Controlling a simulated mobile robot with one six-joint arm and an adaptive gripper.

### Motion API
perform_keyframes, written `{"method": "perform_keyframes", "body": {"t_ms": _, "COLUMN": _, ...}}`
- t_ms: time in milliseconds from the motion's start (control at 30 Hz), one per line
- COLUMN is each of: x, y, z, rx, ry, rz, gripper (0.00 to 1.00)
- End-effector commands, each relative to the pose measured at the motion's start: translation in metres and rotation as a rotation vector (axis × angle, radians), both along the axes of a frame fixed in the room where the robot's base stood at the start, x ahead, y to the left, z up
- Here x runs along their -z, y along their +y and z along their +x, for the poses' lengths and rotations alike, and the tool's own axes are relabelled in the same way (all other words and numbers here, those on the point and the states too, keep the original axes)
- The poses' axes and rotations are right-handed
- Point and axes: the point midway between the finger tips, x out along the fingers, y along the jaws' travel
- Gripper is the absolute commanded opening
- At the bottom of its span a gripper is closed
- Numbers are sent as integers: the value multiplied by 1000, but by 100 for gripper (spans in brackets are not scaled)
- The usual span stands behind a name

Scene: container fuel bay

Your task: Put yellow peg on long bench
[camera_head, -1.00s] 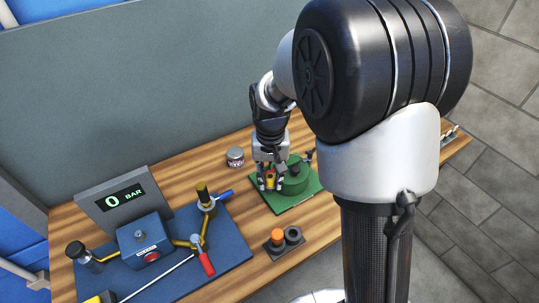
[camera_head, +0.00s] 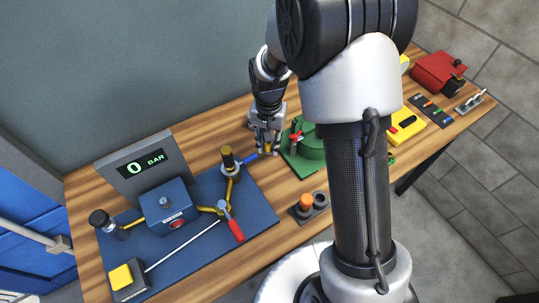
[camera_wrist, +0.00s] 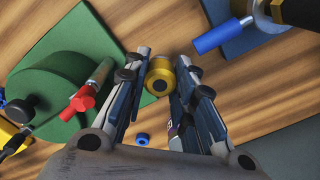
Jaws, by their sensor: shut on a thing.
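The yellow peg (camera_wrist: 159,76) is between the two fingers of my gripper (camera_wrist: 158,84) in the wrist view, with its round end and dark centre showing. In the head view, my gripper (camera_head: 267,148) points down over the wooden long bench (camera_head: 272,187), in the gap between the green base and the blue board. Only a bit of yellow shows at the fingertips there. I cannot tell whether the peg touches the bench top.
The green base (camera_head: 299,165) with a green drum and red lever is just right of my gripper. The blue board (camera_head: 262,213) with valves and a gauge is left. A small block with an orange knob (camera_head: 305,200) stands in front. A small blue ring (camera_wrist: 143,139) lies nearby.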

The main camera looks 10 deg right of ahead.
Motion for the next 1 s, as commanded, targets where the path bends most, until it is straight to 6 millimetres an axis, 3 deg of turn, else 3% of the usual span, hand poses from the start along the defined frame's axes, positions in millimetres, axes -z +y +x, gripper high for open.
{"method": "perform_keyframes", "body": {"t_ms": 267, "x": 24, "y": 0, "z": 0, "rx": 0, "ry": 0, "rz": 0, "gripper": 0}}
{"method": "perform_keyframes", "body": {"t_ms": 500, "x": 57, "y": 0, "z": 0, "rx": 0, "ry": 1, "rz": 0, "gripper": 0}}
{"method": "perform_keyframes", "body": {"t_ms": 867, "x": 61, "y": 0, "z": 0, "rx": -1, "ry": -1, "rz": 0, "gripper": 0}}
{"method": "perform_keyframes", "body": {"t_ms": 900, "x": 61, "y": 0, "z": 0, "rx": -1, "ry": -1, "rz": 0, "gripper": 25}}
{"method": "perform_keyframes", "body": {"t_ms": 1000, "x": 60, "y": 0, "z": 0, "rx": -1, "ry": -1, "rz": 0, "gripper": 32}}
